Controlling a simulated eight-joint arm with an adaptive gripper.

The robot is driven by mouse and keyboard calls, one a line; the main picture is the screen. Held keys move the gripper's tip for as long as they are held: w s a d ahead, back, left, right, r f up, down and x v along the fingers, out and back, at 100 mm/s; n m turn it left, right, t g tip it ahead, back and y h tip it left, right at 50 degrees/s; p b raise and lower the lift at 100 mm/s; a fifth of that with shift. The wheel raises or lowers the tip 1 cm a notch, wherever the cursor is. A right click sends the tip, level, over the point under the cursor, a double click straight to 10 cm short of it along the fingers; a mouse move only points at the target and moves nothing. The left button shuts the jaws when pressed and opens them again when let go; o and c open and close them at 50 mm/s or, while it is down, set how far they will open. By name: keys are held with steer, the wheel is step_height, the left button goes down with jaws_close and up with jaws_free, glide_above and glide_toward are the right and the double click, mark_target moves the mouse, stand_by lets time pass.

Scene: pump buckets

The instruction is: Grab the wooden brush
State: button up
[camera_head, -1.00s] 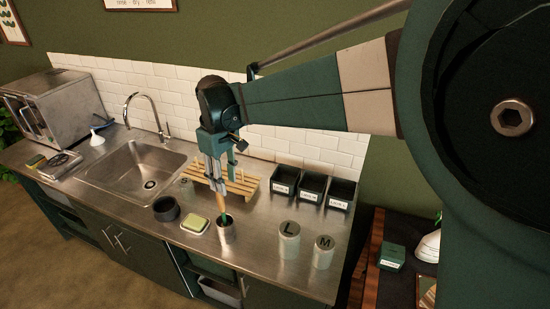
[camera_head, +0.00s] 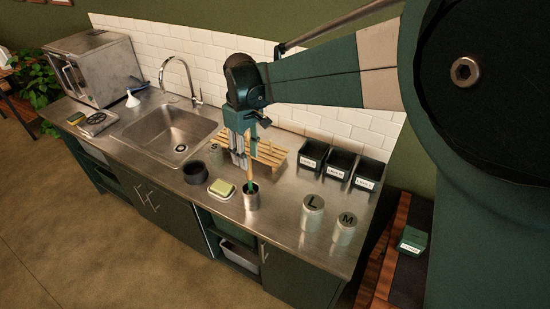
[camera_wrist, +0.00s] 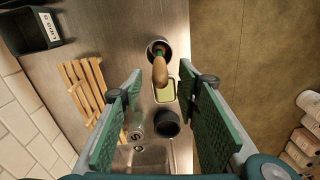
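The wooden brush (camera_head: 249,174) stands in a metal cup (camera_head: 251,199) on the steel counter, handle up. In the wrist view its rounded wooden handle end (camera_wrist: 160,72) points toward the camera, and its bristle end is hidden in the cup (camera_wrist: 157,47). My gripper (camera_head: 240,160) is above the counter at the handle's upper end. In the wrist view my gripper (camera_wrist: 168,82) is open, its green pads wide apart. The handle shows between the pad tips, a little left of centre, with visible room on both sides. I cannot tell how deep it lies between them.
A yellow-green sponge dish (camera_head: 221,189) and a dark round bowl (camera_head: 195,173) stand left of the cup. A wooden rack (camera_head: 268,155) is behind. Canisters L (camera_head: 312,212) and M (camera_head: 344,229) are right. Black bins (camera_head: 340,165) line the wall. The sink (camera_head: 170,136) is left.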

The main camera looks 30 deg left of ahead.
steer(key=shift+f, duration=0.2)
glide_above(250, 180)
steer(key=shift+w+a+f, duration=0.15)
steer(key=shift+f, duration=1.1)
steer(key=shift+w+a+f, duration=0.1)
steer(key=shift+w+f, duration=0.05)
steer(key=shift+f, duration=1.1)
steer(key=c, duration=1)
